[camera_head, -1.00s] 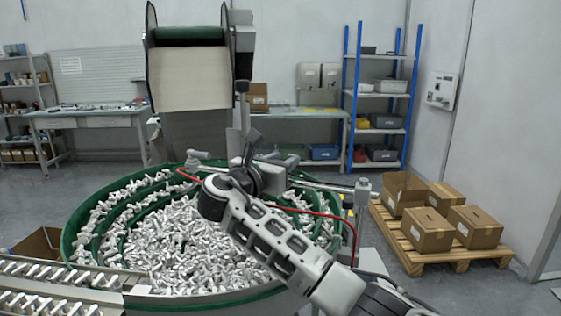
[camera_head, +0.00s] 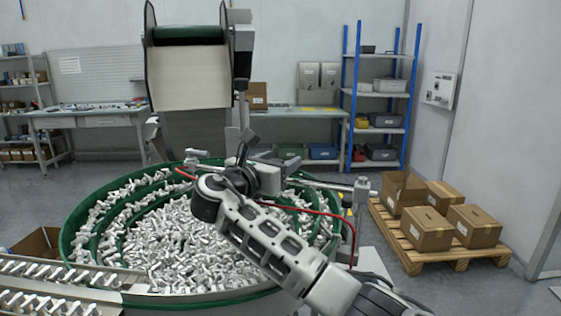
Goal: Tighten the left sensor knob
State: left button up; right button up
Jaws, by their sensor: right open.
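The left sensor bracket with its small knob (camera_head: 191,155) stands on the far rim of the green bowl feeder (camera_head: 72,215), left of centre in the head view. A red cable runs from it. My right gripper (camera_head: 246,147) reaches over the bowl from the lower right. It is open, with dark fingers to the right of the left sensor and apart from it in the picture. The wrist hides part of the sensor bar. A second sensor mount (camera_head: 361,188) stands at the bowl's right side. My left gripper is not in view.
The bowl is full of small metal parts. A feed hopper (camera_head: 190,80) rises behind it. Feeder rails (camera_head: 60,270) run at lower left. A pallet (camera_head: 455,258) with cardboard boxes stands right. Workbenches and a blue shelf (camera_head: 346,95) line the back wall.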

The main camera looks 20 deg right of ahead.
pick_arm(q)
jog(key=b, duration=0.1)
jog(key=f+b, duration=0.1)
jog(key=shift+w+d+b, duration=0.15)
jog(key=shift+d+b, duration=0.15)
jog(key=shift+b, duration=0.05)
pick_arm(e)
jog(key=v, duration=1.5)
